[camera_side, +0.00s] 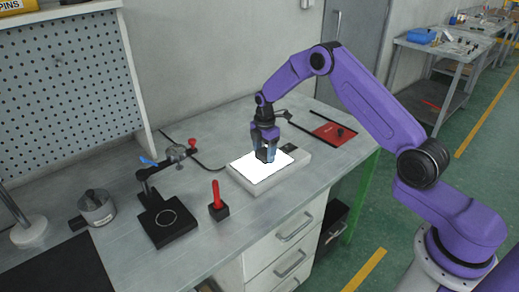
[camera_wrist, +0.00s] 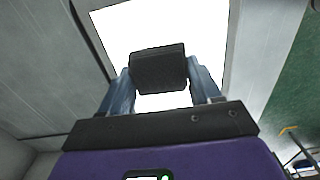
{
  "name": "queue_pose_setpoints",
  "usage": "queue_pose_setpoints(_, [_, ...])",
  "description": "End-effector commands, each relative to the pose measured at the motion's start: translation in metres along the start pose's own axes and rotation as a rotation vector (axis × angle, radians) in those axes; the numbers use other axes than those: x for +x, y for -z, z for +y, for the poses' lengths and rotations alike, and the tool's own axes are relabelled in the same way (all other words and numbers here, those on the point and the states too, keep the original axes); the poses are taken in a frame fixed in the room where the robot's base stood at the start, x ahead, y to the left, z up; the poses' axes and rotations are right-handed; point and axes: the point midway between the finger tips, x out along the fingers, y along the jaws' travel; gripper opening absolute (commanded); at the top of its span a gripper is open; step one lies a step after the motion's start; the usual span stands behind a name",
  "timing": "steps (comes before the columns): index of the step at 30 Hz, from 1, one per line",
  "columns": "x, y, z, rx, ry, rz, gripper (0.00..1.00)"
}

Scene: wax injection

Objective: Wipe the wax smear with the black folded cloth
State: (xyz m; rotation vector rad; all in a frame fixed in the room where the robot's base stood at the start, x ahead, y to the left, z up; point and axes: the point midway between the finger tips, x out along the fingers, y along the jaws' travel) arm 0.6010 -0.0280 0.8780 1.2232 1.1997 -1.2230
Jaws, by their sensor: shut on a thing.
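My gripper (camera_side: 264,150) is over the bright white panel (camera_side: 253,177) of a grey box on the bench. In the wrist view my gripper (camera_wrist: 160,80) has its two fingers shut on the black folded cloth (camera_wrist: 158,66), one on each side. The cloth also shows as a dark piece between the fingertips in the side view (camera_side: 264,156). It is at or just above the panel; I cannot tell if it touches. The panel fills much of the upper wrist view (camera_wrist: 205,30). I cannot make out a wax smear on the panel; it looks plain white.
A red-handled tool in a black block (camera_side: 218,208) stands left of the panel. A stand with a black base (camera_side: 168,222) and a metal pot (camera_side: 97,208) are farther left. A red mat (camera_side: 334,133) lies to the right. The bench's front strip is clear.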

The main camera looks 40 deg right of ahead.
Motion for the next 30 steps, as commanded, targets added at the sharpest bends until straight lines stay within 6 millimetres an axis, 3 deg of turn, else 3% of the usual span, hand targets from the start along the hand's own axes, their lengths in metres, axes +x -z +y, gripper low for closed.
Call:
queue_pose_setpoints(16, [0.000, -0.001, -0.052, 0.000, 0.005, 0.000, 0.34])
queue_pose_setpoints(18, [-0.004, -0.001, -0.050, 0.000, 0.001, 0.000, 0.34])
queue_pose_setpoints(20, [-0.022, -0.001, -0.049, 0.000, -0.004, 0.000, 0.34])
queue_pose_setpoints(30, [-0.051, 0.000, -0.049, 0.000, -0.002, 0.000, 0.34])
